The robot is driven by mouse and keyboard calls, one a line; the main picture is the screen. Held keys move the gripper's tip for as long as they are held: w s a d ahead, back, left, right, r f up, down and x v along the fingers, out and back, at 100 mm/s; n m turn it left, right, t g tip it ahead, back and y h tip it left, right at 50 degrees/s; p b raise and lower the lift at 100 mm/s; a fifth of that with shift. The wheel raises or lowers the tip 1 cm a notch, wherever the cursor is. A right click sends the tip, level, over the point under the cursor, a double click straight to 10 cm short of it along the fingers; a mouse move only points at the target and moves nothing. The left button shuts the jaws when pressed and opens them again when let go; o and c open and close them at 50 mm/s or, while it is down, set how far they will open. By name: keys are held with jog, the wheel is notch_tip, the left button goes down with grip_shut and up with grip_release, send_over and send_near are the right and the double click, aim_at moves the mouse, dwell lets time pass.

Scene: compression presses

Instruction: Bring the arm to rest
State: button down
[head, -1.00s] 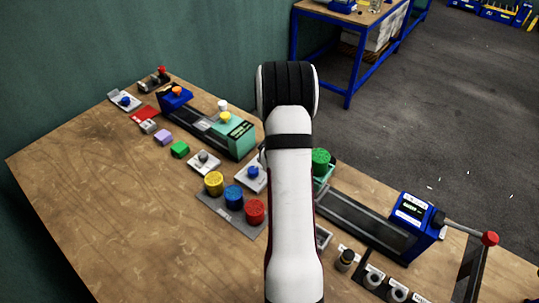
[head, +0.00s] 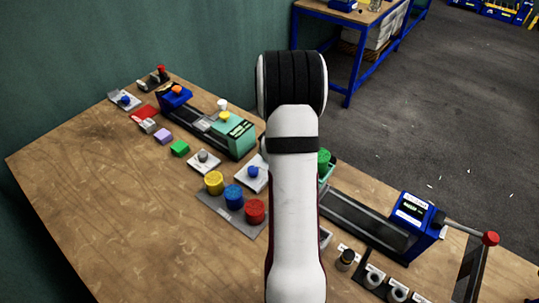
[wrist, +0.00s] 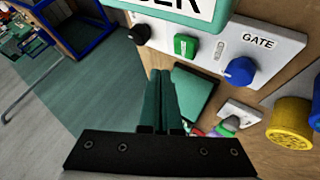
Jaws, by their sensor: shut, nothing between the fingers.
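My gripper (wrist: 162,85) shows in the wrist view with its two dark green fingers together and nothing between them. It is above the table beside a panel (wrist: 210,45) that carries a green button, a blue knob and the word GATE. In the head view my white arm rises through the middle of the picture, and its black-banded joint stands high over the table. The gripper itself is hidden in the head view.
The wooden table (head: 80,190) holds two presses, one green-ended (head: 232,135) and one blue-ended (head: 415,215). Yellow (head: 214,182), blue (head: 234,196) and red (head: 255,210) knobbed pieces stand on a grey plate. The table's left front is clear.

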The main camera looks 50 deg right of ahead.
jog(key=s+a+r+m+g+y, duration=0.1)
jog(key=a+r+y, duration=0.15)
jog(key=a, duration=0.65)
jog(key=s+a+r+m+g+y, duration=0.1)
jog(key=a+r, duration=0.3)
jog(key=a, duration=0.5)
jog(key=s+a+r+m+y, duration=0.15)
jog(key=a+r, duration=0.25)
jog(key=a, duration=0.5)
jog(key=s+a+r+g+y, duration=0.1)
jog(key=s+a+g, duration=0.1)
jog(key=s+a, duration=0.5)
jog(key=s+a+r+m+g+y, duration=0.1)
jog(key=s+a+r+g+y, duration=0.1)
jog(key=s+a, duration=0.6)
jog(key=shift+s+r+y, duration=0.25)
jog(key=shift+s+y, duration=0.05)
jog(key=shift+s, duration=0.4)
jog(key=shift+m, duration=0.25)
